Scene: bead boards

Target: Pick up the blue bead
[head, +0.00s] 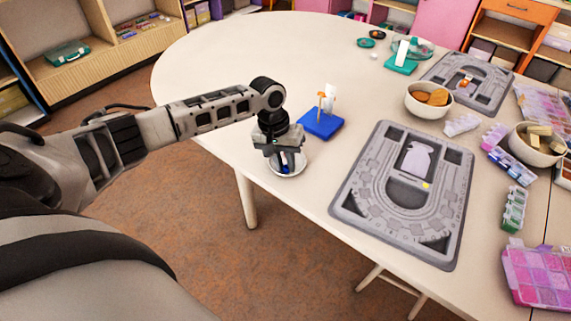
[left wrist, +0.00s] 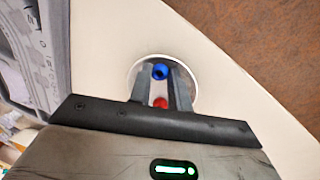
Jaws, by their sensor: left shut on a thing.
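The blue bead (left wrist: 160,71) is between the fingertips of my left gripper (left wrist: 161,78) in the left wrist view, and its hole shows. In the head view, the left gripper (head: 287,163) points down over a small white dish (head: 300,167) near the table's edge, with the blue bead (head: 286,169) low between its fingers. The gripper is shut on the blue bead. A small red thing (left wrist: 160,103) shows between the fingers, nearer the palm in the picture. The white dish (left wrist: 133,68) is behind the fingertips. I cannot tell whether the bead still touches it. My right gripper is not in view.
A grey bead board (head: 345,195) lies right of the dish, with a yellow spot on it. A blue block (head: 321,126) with upright pieces stands just behind. Bowls (head: 428,111), bead boxes (head: 515,210) and another board (head: 440,72) fill the right. The table's left part is clear.

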